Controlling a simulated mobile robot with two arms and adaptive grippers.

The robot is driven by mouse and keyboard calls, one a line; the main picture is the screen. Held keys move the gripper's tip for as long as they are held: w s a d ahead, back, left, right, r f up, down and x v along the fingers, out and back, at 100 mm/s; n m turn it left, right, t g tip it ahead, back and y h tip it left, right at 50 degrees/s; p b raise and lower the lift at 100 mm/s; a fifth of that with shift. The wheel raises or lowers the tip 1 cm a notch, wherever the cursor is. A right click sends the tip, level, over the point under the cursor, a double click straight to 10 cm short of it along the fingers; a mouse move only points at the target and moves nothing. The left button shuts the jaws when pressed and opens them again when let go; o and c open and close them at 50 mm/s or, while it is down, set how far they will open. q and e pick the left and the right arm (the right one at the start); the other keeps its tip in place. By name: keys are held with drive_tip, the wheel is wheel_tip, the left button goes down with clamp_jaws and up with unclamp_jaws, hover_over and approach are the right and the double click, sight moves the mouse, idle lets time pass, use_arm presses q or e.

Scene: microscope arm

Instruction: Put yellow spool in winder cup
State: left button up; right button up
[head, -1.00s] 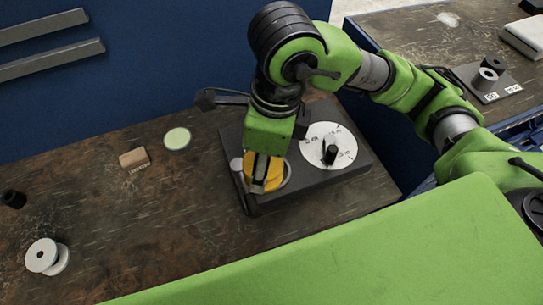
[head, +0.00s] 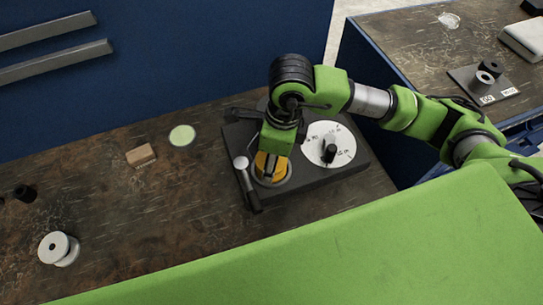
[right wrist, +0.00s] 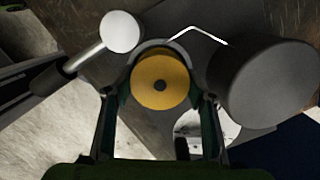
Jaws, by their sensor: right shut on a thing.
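The yellow spool (head: 262,166) is at the cup on the dark winder base. In the right wrist view the spool (right wrist: 160,70) shows its round face and dark centre hole. My right gripper (head: 271,168) points down from above and is shut on the spool, one finger on each side of it. The winder cup (head: 286,180) shows as a grey rim around the spool's lower edge, and as a grey ring behind it in the right wrist view (right wrist: 158,45). How deep the spool sits is hidden. My left gripper is not in view.
The winder base (head: 325,177) carries a white dial (head: 343,140) with a black knob, and a lever with a pale round end (head: 241,162) beside the cup. A white spool (head: 56,248), a tan block (head: 140,155) and a pale green disc (head: 182,136) lie on the table's left.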

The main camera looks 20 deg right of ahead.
drive_tip(key=shift+f, duration=0.1)
drive_tip(key=shift+f, duration=0.15)
drive_tip(key=o, duration=1.1)
drive_tip(key=shift+r, duration=0.55)
drive_tip(key=r+b, duration=0.1)
drive_tip(key=r, duration=0.6)
drive_tip(key=d+r+b, duration=0.1)
drive_tip(key=r, duration=0.3)
drive_tip(key=shift+s+d+r+b, duration=0.1)
drive_tip(key=shift+s+r+b, duration=0.05)
drive_tip(key=shift+s+b, duration=0.2)
